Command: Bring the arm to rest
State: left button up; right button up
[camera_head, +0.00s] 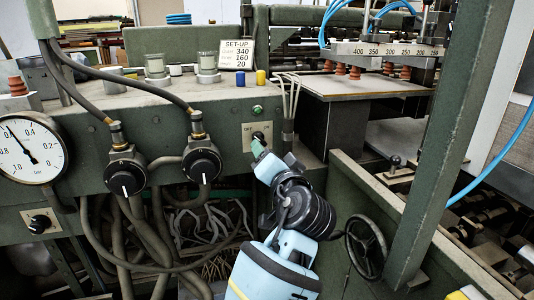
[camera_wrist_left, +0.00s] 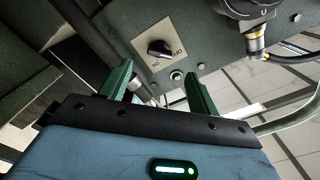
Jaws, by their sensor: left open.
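My left gripper (camera_head: 258,150) is at the end of the blue arm that rises from the bottom of the head view. Its green fingers stand just below a small switch plate (camera_head: 247,128) on the green machine front. In the left wrist view, the left gripper (camera_wrist_left: 157,66) is open, with nothing between its two fingers. The switch's black knob (camera_wrist_left: 160,48) sits on the plate beyond the fingertips and looks apart from them. Small lettering flanks the knob; its exact setting is hard to read. My right gripper is not in view.
Two black regulator knobs (camera_head: 204,163) and a pressure gauge (camera_head: 30,148) are on the panel left of the arm. A handwheel (camera_head: 366,246) and a slanted green post (camera_head: 445,150) stand to the right. Loose hoses (camera_head: 150,240) hang under the panel.

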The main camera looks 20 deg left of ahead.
pick_arm(q)
jog(key=shift+f, duration=0.1)
